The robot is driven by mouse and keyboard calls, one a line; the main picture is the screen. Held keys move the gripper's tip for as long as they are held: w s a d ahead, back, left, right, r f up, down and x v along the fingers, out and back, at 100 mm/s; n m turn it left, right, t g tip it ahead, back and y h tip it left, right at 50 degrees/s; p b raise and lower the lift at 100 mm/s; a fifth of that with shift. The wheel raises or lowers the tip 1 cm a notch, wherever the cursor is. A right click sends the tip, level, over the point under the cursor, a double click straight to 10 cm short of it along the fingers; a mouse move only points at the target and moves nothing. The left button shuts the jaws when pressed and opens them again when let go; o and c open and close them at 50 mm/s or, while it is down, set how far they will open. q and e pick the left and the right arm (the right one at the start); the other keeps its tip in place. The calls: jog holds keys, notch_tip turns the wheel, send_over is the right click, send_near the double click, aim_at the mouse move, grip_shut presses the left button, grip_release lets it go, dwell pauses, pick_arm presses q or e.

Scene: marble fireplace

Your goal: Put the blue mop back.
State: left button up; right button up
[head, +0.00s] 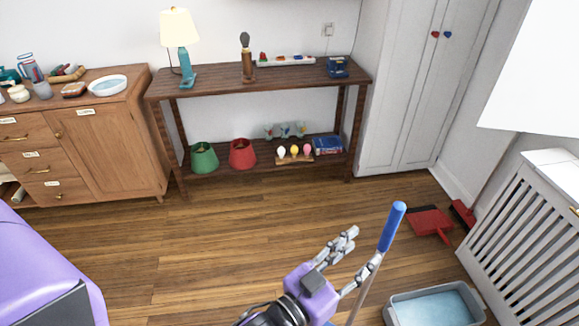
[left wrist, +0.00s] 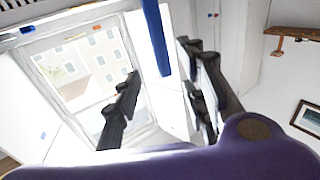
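The mop shows as a blue grip (head: 392,227) on a thin grey shaft (head: 363,296) that leans up to the right. Its lower end is out of view. My left gripper (head: 364,245) is at the bottom centre, beside the shaft just below the blue grip, with its fingers spread. One finger overlaps the shaft in the head view; I cannot tell if they touch. In the left wrist view, the blue grip (left wrist: 156,38) shows between the tips of the two spread fingers (left wrist: 160,65). My right gripper is not in view.
A grey tub with a light blue inside (head: 390,314) stands on the floor right of the mop. A red dustpan (head: 431,223) lies near the white radiator cover (head: 528,235). A wooden console table (head: 215,83) and cabinet (head: 108,150) line the back wall. The middle floor is clear.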

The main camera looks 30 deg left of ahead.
pick_arm(q)
jog(key=s+a+f+n+g+y, duration=0.1)
jog(key=s+a+f+g+y, duration=0.1)
jog(key=s+a+f, duration=0.4)
jog(key=s+a+f+n+g+y, duration=0.1)
jog(key=s+a+f+y, duration=0.15)
jog(key=f, duration=0.65)
jog(key=s+a+f+n+g+y, duration=0.1)
jog(key=s+a+f+g, duration=0.2)
jog(key=s+f, duration=0.3)
jog(key=s+a+f+n+g+y, duration=0.1)
jog(key=s+f, duration=0.5)
jog(key=s, duration=0.9)
jog(key=a+g+y, duration=0.1)
jog(key=a+g, duration=0.1)
jog(key=a, duration=0.1)
jog(key=shift+s+a+f, duration=0.15)
jog(key=shift+f, duration=0.15)
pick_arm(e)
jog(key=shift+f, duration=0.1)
